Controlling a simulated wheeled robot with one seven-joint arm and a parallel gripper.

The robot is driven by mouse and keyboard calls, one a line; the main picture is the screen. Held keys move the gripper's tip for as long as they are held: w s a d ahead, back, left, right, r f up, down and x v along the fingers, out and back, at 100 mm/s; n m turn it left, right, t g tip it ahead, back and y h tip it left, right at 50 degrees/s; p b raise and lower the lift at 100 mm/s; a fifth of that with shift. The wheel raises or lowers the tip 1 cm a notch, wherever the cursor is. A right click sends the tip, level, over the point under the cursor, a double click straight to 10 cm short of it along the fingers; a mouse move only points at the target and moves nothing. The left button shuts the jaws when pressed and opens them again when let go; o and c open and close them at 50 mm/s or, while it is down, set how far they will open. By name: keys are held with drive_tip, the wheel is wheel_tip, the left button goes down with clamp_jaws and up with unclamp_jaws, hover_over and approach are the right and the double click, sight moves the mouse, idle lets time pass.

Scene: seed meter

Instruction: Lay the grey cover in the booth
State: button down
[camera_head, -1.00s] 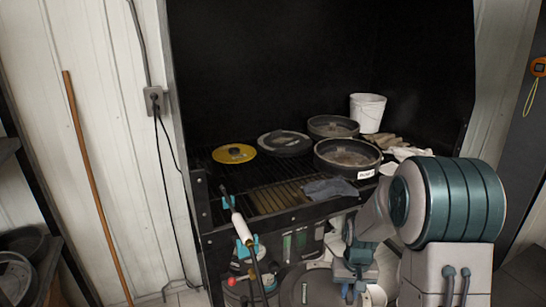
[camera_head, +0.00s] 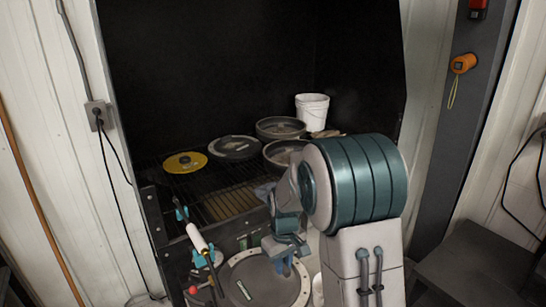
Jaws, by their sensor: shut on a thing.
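The grey cover (camera_head: 258,288) is a large round disc with a paler, bolt-dotted rim and a small label. It shows at the bottom centre of the head view, in front of the booth, its lower edge partly out of frame. My gripper (camera_head: 284,267) is shut on the cover's upper right rim; my arm hides part of the hold. The booth (camera_head: 240,75) is a dark, open-fronted box with a slatted grate floor (camera_head: 233,201). The cover is outside the booth, nearer to me than its front edge.
On the grate are a yellow disc (camera_head: 185,162), a dark round lid (camera_head: 234,147) and two round pans (camera_head: 281,127) (camera_head: 279,151). A white bucket (camera_head: 312,108) stands at the back right. A white-and-teal tool (camera_head: 197,238) stands upright at the front left. The front left grate is clear.

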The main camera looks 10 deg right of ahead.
drive_tip(key=r+n, duration=0.2)
drive_tip(key=r, duration=0.1)
drive_tip(key=w+a+r+n, duration=0.1)
drive_tip(key=r+n, duration=0.1)
drive_tip(key=n, duration=0.1)
drive_tip(key=r+n, duration=0.2)
drive_tip(key=r, duration=0.1)
drive_tip(key=shift+w+a+r+n, duration=0.2)
drive_tip(key=shift+r+n, duration=0.1)
drive_tip(key=shift+n, duration=0.1)
wheel_tip(320, 180, up, 11)
drive_tip(key=w+a+n, duration=0.1)
drive_tip(key=n, duration=0.9)
drive_tip(key=shift+w+a, duration=0.25)
drive_tip(key=shift+w, duration=0.05)
